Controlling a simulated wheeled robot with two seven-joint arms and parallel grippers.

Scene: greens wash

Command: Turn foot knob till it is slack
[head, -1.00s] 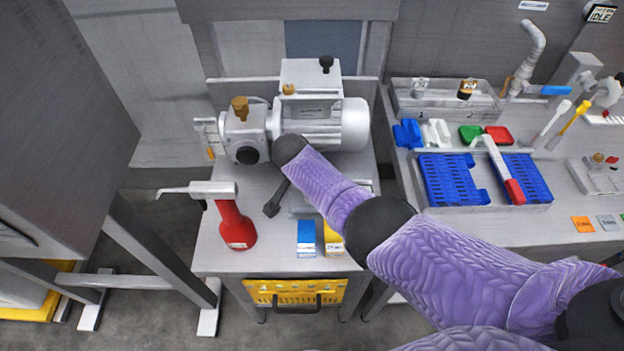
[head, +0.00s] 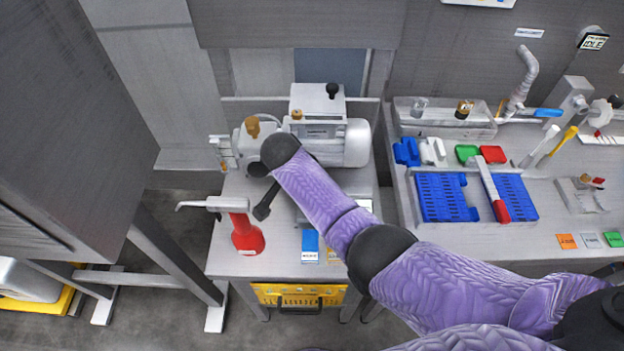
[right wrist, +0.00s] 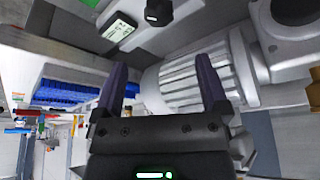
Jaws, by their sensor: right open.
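The pump has a ribbed silver motor (head: 345,145) on the small grey table and also fills the right wrist view (right wrist: 190,85). A black knob (head: 332,90) stands on the box behind it. A dark round knob (right wrist: 158,12) shows at the top of the right wrist view. I cannot tell which knob is the foot knob; the pump's foot is largely hidden by my right arm. My right gripper (right wrist: 161,75) is open and empty, its two fingers apart in front of the ribbed motor. My left gripper is out of view.
A blue card (head: 310,243) lies near the front edge. A bench on the right holds blue racks (head: 445,197), a clear tray and tools. A grey cabinet (head: 70,120) is at the left.

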